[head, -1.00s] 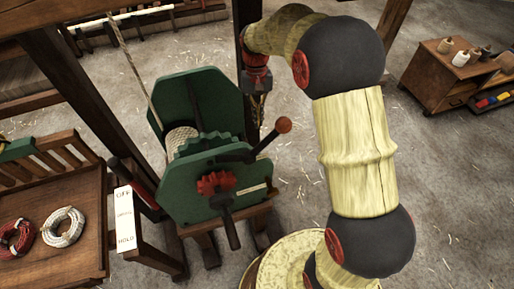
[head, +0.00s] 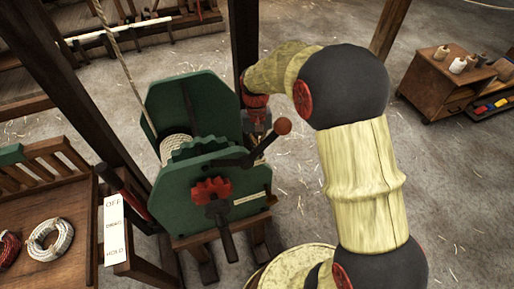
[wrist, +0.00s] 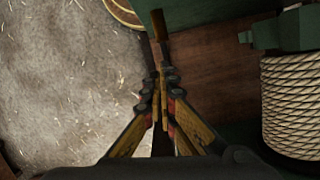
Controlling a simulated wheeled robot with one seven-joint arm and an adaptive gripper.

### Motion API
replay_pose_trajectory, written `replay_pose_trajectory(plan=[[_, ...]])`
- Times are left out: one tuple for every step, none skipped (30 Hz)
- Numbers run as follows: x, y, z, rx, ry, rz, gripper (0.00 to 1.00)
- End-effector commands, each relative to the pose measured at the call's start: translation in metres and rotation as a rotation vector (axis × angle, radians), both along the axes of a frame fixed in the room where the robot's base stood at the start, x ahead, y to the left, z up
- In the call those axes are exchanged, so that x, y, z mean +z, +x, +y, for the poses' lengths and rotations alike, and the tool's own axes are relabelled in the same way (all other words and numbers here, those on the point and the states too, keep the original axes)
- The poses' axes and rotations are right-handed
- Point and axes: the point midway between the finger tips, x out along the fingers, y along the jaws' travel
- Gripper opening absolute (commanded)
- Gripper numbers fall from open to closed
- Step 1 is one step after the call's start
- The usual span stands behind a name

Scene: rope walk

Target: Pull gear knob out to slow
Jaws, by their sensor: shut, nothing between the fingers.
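The green winch (head: 190,195) stands at the middle of the head view, with rope on its drum. On its front are a red toothed piece (head: 211,191) and a dark crank handle (head: 227,240). A dark lever ends in an orange-brown ball knob (head: 283,126) at the winch's right side. Which of these is the gear knob, I cannot tell for sure. My gripper (head: 258,138) points down behind the lever, partly hidden by it. In the wrist view my gripper (wrist: 162,112) is shut and empty, with a slim brown-ended piece (wrist: 158,22) beyond its tips.
The rope drum (wrist: 290,110) is close on the right in the wrist view. A white label board (head: 114,230) and a bench with rope coils (head: 50,245) stand at the left. Dark posts rise beside and behind the winch. Open floor lies right of it.

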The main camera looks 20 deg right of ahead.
Motion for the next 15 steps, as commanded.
replay_pose_trajectory(plan=[[-0.0012, -0.0040, 0.0009, 0.000, 0.000, 0.000, 0.00], [-0.0010, -0.0057, 0.0012, 0.000, 0.000, 0.000, 0.00], [-0.0005, -0.0074, 0.0017, 0.000, 0.000, 0.000, 0.00], [-0.0002, -0.0085, 0.0019, 0.000, 0.000, 0.000, 0.00], [0.0000, -0.0095, 0.0020, 0.000, 0.000, 0.000, 0.00], [0.0001, -0.0104, 0.0022, 0.000, 0.000, 0.000, 0.00], [0.0000, -0.0110, 0.0023, 0.000, 0.000, 0.000, 0.00], [0.0001, -0.0113, 0.0023, 0.000, 0.000, 0.001, 0.00], [0.0002, -0.0115, 0.0024, 0.000, 0.000, 0.001, 0.00], [0.0003, -0.0115, 0.0024, 0.000, 0.000, 0.001, 0.00], [0.0003, -0.0116, 0.0023, 0.000, 0.000, 0.001, 0.00], [0.0003, -0.0114, 0.0023, 0.000, 0.000, 0.001, 0.00], [0.0003, -0.0114, 0.0023, 0.000, 0.000, 0.001, 0.00], [0.0004, -0.0114, 0.0023, 0.000, 0.000, 0.001, 0.00], [0.0004, -0.0113, 0.0022, 0.000, 0.000, 0.001, 0.00]])
